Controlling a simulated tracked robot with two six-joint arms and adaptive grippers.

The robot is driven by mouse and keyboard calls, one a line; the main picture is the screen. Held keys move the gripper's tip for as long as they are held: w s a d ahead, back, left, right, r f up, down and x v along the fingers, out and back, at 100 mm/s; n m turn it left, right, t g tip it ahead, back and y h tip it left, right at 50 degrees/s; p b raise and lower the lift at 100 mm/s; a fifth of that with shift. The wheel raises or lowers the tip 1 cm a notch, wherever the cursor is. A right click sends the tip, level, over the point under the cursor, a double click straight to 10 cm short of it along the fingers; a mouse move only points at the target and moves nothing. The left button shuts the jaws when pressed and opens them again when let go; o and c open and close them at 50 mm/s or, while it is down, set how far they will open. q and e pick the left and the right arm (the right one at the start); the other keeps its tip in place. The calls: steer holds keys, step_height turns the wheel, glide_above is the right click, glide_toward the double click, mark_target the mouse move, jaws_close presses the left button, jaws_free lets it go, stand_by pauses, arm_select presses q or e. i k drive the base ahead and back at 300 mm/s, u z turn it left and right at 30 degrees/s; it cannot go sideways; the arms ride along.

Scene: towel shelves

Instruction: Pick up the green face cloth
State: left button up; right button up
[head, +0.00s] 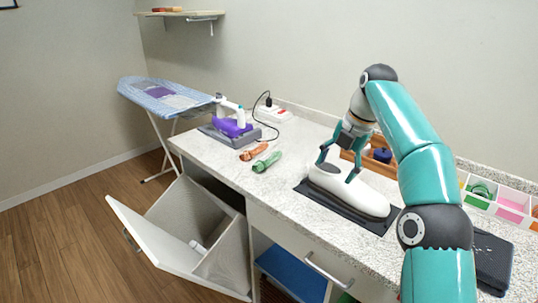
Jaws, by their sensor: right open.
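A small rolled green cloth (267,161), which looks like the green face cloth, lies on the speckled counter in the head view. It is beside a rolled orange-brown cloth (253,152). My right gripper (337,168) points down, open, with its fingers apart at a smooth white rounded object (345,192). I cannot tell whether the fingers touch that object. The gripper is to the right of the green cloth, clearly apart from it. My left gripper is not in view.
The white object rests on a dark tray (305,188). A purple iron (232,127) on a grey stand, a cable and a power strip (272,114) are behind the cloths. A wooden box (352,157) and a divided organizer (510,208) stand at right. A tilted bin door (165,240) hangs open in front.

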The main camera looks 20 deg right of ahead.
mark_target(261, 164)
steer(key=i, duration=1)
steer(key=u, duration=0.05)
